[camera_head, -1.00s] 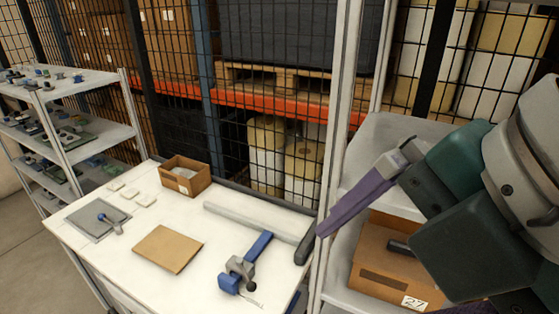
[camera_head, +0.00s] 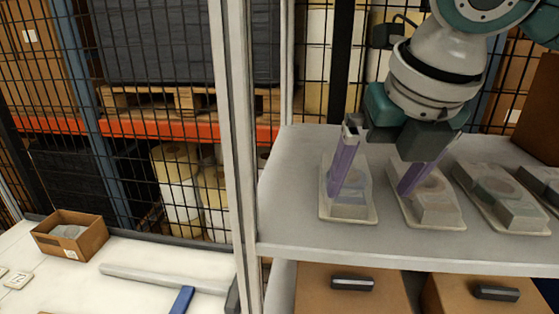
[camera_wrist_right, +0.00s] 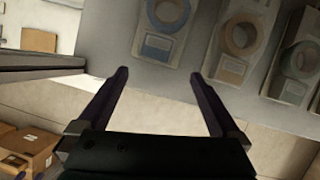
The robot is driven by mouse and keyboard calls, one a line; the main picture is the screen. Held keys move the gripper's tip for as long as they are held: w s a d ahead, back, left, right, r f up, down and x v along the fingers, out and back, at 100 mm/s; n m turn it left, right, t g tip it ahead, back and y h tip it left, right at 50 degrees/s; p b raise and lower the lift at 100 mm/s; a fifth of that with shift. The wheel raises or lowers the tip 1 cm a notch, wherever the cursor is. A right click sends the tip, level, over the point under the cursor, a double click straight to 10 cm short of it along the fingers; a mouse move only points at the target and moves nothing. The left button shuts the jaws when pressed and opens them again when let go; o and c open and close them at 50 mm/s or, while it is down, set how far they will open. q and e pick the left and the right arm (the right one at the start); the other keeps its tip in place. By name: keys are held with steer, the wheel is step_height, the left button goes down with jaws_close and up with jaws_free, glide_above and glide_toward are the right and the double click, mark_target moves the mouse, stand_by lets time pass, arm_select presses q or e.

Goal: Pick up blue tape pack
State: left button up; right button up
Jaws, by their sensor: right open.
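The blue tape pack (camera_head: 349,209) is the leftmost pack on the grey shelf (camera_head: 300,232) in the head view, lying flat in a clear tray. In the right wrist view the pack (camera_wrist_right: 160,45) shows a bluish roll and blue label, beyond the fingertips. My right gripper (camera_head: 370,191) is open and empty, with purple fingers pointing down. In the head view, its left finger overlaps the blue pack and its right finger overlaps the neighbouring pack. In the right wrist view the gripper (camera_wrist_right: 160,75) appears short of the packs, with no contact visible.
An orange-brown tape pack (camera_head: 436,213) lies right of the blue one, then a greenish pack (camera_head: 508,212). A white post (camera_head: 237,130) borders the shelf's left side. Cardboard boxes (camera_head: 350,298) stand below. The shelf's left end is clear.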

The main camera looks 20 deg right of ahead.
mark_target(353, 197)
steer(key=shift+w+d+p, duration=0.2)
steer(key=shift+w+p, duration=0.1)
steer(key=shift+w, duration=0.95)
steer(key=x, duration=0.4)
steer(key=shift+s+p, duration=0.1)
steer(key=shift+p, duration=0.3)
steer(key=shift+w+f, duration=0.2)
steer(key=shift+f, duration=0.25)
steer(key=c, duration=1.3)
